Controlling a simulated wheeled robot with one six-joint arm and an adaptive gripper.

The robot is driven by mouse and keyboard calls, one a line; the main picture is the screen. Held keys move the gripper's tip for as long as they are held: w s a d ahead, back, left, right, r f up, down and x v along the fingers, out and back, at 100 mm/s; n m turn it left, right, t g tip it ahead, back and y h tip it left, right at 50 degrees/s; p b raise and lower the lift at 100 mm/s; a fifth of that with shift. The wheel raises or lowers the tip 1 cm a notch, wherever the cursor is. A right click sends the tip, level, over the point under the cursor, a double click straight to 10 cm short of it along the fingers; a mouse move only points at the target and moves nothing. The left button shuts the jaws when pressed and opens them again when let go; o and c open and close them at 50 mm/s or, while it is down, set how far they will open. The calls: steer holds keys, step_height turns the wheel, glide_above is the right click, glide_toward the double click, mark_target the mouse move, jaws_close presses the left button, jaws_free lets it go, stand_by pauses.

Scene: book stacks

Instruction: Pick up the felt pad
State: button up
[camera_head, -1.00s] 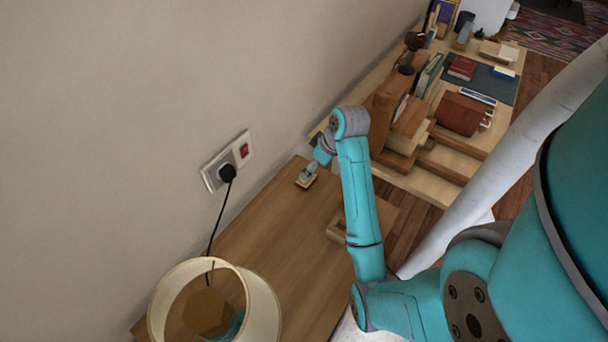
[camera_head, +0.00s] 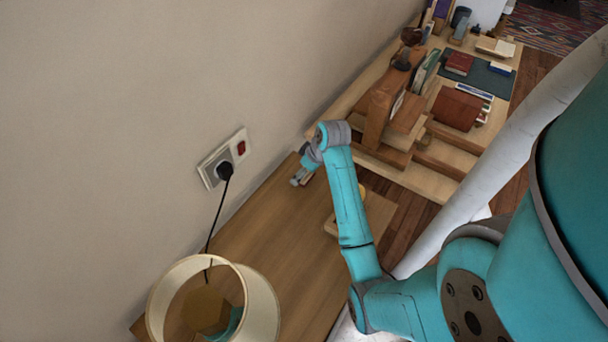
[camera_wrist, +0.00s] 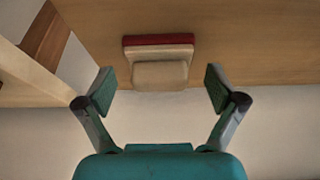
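In the wrist view a small layered block lies on the wooden surface between my fingers, with a cream upper piece (camera_wrist: 160,74), a beige layer (camera_wrist: 158,52) and a dark red layer (camera_wrist: 158,40). I cannot tell which of these layers is the felt pad. My gripper (camera_wrist: 160,89) is open and empty, one finger to each side of the block, with gaps to both. In the head view my gripper (camera_head: 299,179) is low over the far end of the wooden table, and it and the wrist mostly hide the block.
A lamp shade (camera_head: 262,305) stands at the table's near end. A wall socket (camera_head: 222,158) has a black plug and hanging cord (camera_head: 215,220). The wall runs close along the left. Behind are shelves with books (camera_head: 458,110). The wooden table's middle (camera_head: 270,225) is clear.

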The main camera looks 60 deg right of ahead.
steer(key=c, duration=1.1)
steer(key=shift+c, duration=0.2)
step_height(320, 180, up, 10)
steer(key=shift+r, duration=0.1)
